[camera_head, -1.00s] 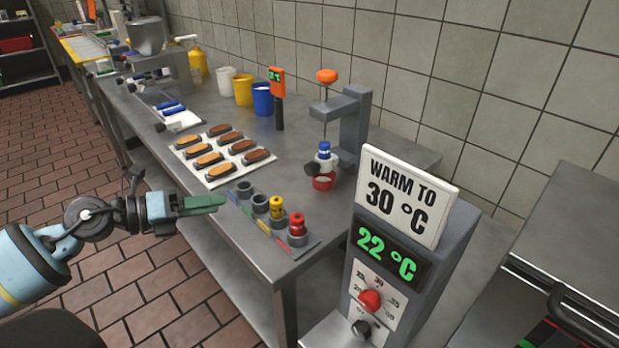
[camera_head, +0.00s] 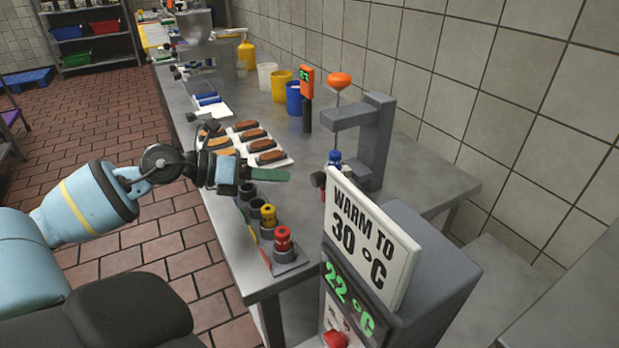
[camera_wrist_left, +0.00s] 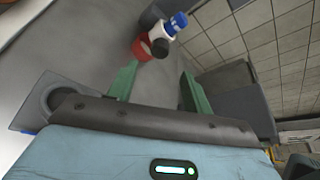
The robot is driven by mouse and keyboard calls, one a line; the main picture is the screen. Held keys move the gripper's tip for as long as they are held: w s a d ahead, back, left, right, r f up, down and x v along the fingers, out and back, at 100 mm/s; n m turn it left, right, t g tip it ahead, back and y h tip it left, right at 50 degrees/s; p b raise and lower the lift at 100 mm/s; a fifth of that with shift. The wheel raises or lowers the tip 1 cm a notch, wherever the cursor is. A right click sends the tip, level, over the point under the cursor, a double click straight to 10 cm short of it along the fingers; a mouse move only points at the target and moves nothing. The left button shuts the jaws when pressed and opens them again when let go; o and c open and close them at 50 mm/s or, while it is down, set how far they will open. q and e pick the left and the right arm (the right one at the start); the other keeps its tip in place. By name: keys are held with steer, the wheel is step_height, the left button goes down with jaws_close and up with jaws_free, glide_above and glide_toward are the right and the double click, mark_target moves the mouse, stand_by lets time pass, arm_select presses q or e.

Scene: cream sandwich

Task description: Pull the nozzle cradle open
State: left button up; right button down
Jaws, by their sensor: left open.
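A grey press stand (camera_head: 376,140) with an orange knob stands on the steel table. At its foot is a white fitting with a blue cap (camera_head: 335,158) and a dark round knob (camera_head: 318,179), mostly hidden behind the warmer sign. I cannot tell which part is the nozzle cradle. The left wrist view shows the white and blue fitting (camera_wrist_left: 163,32), its dark knob (camera_wrist_left: 160,48) and a red cup (camera_wrist_left: 142,47) beyond my fingertips. My left gripper (camera_head: 272,175), with green fingers (camera_wrist_left: 159,78), is open and empty above the table, left of the fitting and apart from it.
A rack (camera_head: 285,258) with grey, yellow and red nozzles sits at the near table corner, below my left gripper. A tray of eclairs (camera_head: 281,162) lies behind it. The warmer (camera_head: 425,265) with its "WARM TO 30 °C" sign (camera_head: 371,240) blocks the front right.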

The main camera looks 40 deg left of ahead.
mark_target(313, 180)
arm_select(q)
steer(key=shift+x, duration=3.9)
steer(key=shift+c, duration=0.2)
jaws_close()
